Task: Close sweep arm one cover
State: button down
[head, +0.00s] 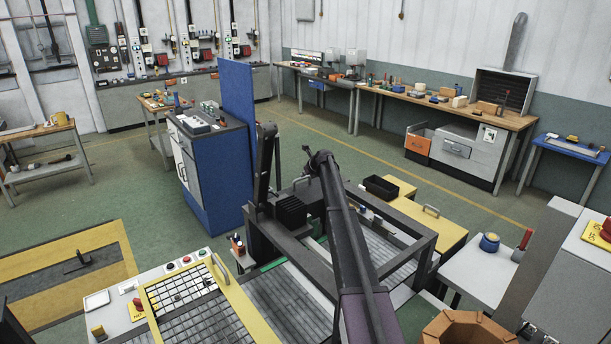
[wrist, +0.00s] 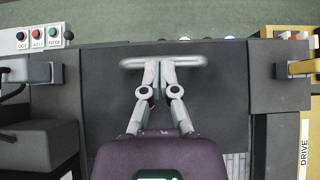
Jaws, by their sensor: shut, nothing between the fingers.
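In the wrist view my gripper (wrist: 160,66) is shut and empty, its two grey fingers together. The fingertips overlap a light grey bar handle (wrist: 194,61) on a dark grey panel (wrist: 225,95); I cannot tell whether they touch it. The bar shows on both sides of the fingers. In the head view my arm reaches over a dark machine frame (head: 420,250), and the fingers cannot be made out. A tall dark slab (head: 264,165) stands upright on that frame. I cannot tell which part is the sweep arm one cover.
A yellow cover (head: 450,232) with a handle lies right of the frame. A yellow mesh guard (head: 195,305) and a button panel (head: 180,265) are at front left. A blue cabinet (head: 215,165) stands behind. Green floor lies open beyond the machine.

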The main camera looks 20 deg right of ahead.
jog(key=shift+w+d+f+b, duration=0.15)
jog(key=shift+w+f+b, duration=0.3)
jog(key=shift+f, duration=0.25)
jog(key=shift+s, duration=0.1)
jog(key=shift+r, duration=0.2)
jog(key=shift+s+r+p, duration=0.1)
jog(key=shift+r+p, duration=0.05)
jog(key=shift+p, duration=0.2)
jog(key=w+r+p+v, duration=0.2)
jog(key=p+v, duration=0.9)
jog(key=v, duration=0.2)
jog(key=shift+a, duration=0.3)
jog(key=shift+s+r, duration=0.1)
jog(key=shift+r, duration=0.05)
